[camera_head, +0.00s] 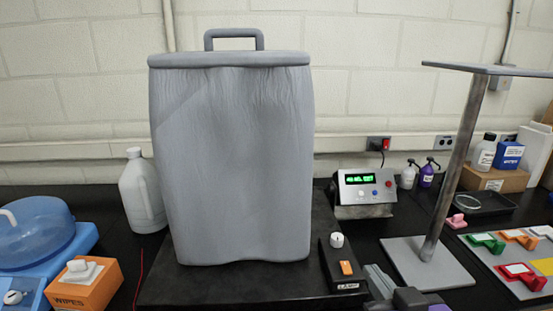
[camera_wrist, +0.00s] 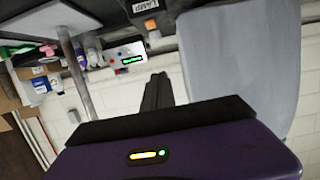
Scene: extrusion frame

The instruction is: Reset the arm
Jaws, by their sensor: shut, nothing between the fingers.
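My gripper (camera_wrist: 157,92) shows in the wrist view with its dark fingers together and nothing between them. Its purple body fills the bottom of that view. In the head view, grey and purple parts of my gripper (camera_head: 378,280) show at the bottom edge, right of the small lamp switch box (camera_head: 342,268). The gripper is apart from the tall grey covered shape (camera_head: 232,150) with a top handle, which also shows at the right of the wrist view (camera_wrist: 240,60).
A metal stand (camera_head: 460,160) with a flat top rises right of my gripper. An instrument with a green display (camera_head: 365,190) stands behind. A tray with coloured clips (camera_head: 510,255) is at the right. A white jug (camera_head: 142,192), a wipes box (camera_head: 85,285) and a blue tub (camera_head: 35,235) are left.

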